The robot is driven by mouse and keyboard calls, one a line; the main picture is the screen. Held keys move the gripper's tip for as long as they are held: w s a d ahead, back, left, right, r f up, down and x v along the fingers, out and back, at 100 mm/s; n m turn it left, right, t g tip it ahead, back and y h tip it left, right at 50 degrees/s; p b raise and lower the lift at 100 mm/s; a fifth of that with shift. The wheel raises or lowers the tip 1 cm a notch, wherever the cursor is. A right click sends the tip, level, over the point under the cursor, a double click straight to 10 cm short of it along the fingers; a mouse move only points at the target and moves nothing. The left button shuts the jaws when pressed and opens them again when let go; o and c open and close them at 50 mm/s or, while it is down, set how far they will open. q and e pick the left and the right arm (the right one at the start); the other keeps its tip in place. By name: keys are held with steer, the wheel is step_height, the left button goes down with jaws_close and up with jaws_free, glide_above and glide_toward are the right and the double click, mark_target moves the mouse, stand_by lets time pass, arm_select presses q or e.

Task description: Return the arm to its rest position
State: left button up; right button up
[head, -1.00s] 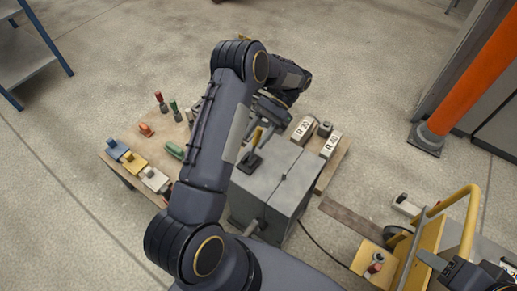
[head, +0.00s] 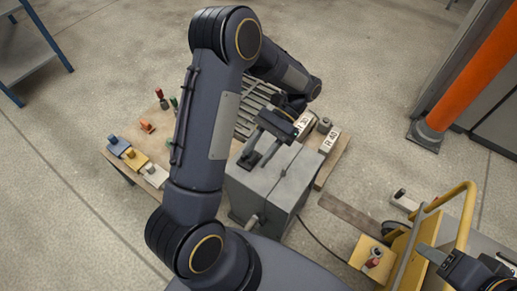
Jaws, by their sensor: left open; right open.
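My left arm reaches up from the bottom and bends over toward the worktable. Its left gripper (head: 257,158) points down over the top of the grey box (head: 270,182), with its fingers apart. I cannot tell whether the fingers touch the box. The yellow-handled piece on the box is hidden behind this gripper or arm. My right gripper (head: 432,257) is at the lower right, near the yellow-railed cart, open, with nothing seen between its fingers.
The wooden worktable (head: 331,160) holds blocks marked R 30 (head: 304,126) and R 40 (head: 330,141), a slatted grey piece (head: 252,112), and blue (head: 118,146), yellow (head: 134,159) and white (head: 155,175) blocks. A yellow cart (head: 403,250) stands right. An orange post (head: 468,75) stands behind.

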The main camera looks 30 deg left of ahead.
arm_select(q)
steer(key=shift+r, duration=0.1)
stand_by(0.4)
steer(key=s+r+n+t+h, duration=0.55)
steer(key=s+r+t, duration=0.5)
steer(key=t, duration=0.65)
step_height(320, 180, up, 15)
steer(key=p, duration=1.4)
steer(key=shift+d+t, duration=0.3)
steer(key=shift+d, duration=0.15)
arm_select(e)
step_height(320, 180, up, 14)
arm_select(q)
steer(key=shift+h, duration=0.25)
steer(key=shift+c, duration=0.4)
arm_select(e)
steer(key=shift+c, duration=0.4)
